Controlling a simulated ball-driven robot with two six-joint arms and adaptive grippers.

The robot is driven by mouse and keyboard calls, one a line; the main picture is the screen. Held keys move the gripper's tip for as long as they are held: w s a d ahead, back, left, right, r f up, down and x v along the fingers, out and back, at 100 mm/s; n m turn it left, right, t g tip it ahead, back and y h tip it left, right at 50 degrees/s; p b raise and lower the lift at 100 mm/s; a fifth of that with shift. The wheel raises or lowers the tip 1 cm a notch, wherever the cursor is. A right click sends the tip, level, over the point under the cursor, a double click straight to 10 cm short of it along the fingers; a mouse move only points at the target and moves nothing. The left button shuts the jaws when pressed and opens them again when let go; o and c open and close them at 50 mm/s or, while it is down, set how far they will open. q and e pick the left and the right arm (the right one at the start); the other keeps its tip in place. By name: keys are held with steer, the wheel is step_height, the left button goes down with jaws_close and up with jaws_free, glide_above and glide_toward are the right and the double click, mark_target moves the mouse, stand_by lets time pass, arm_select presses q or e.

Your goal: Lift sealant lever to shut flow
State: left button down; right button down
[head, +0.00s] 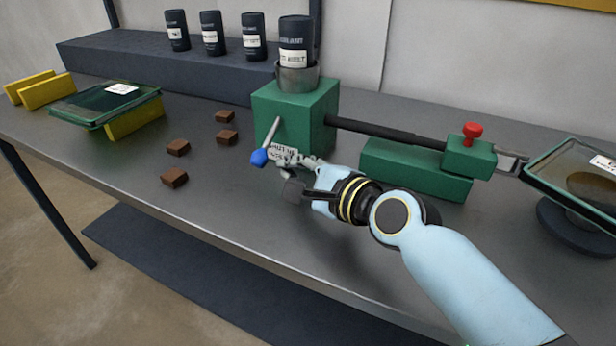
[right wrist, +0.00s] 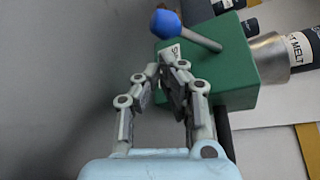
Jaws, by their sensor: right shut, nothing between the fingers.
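The lever is a thin metal rod with a blue knob (head: 259,158) on the front of a green block (head: 318,112). It slants down and out in the head view. It also shows in the right wrist view, with the blue knob (right wrist: 166,24) at the top. A sealant canister (head: 296,40) stands in a metal collar on the block. My right gripper (head: 290,166) is shut and empty, just right of the knob. In the right wrist view its fingertips (right wrist: 163,75) lie below the rod with a small gap. They partly hide a white label on the block. My left gripper is not in view.
A dark bar runs right from the block to a green unit with a red knob (head: 473,131). A glass panel (head: 580,175) stands far right, another (head: 105,103) at left on yellow blocks. Brown pieces (head: 178,148) lie left of the lever. Several canisters (head: 253,37) stand behind.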

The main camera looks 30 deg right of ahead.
mark_target(268, 140)
steer(key=x, duration=0.3)
steer(key=shift+w, duration=0.35)
steer(key=shift+a+f, duration=0.1)
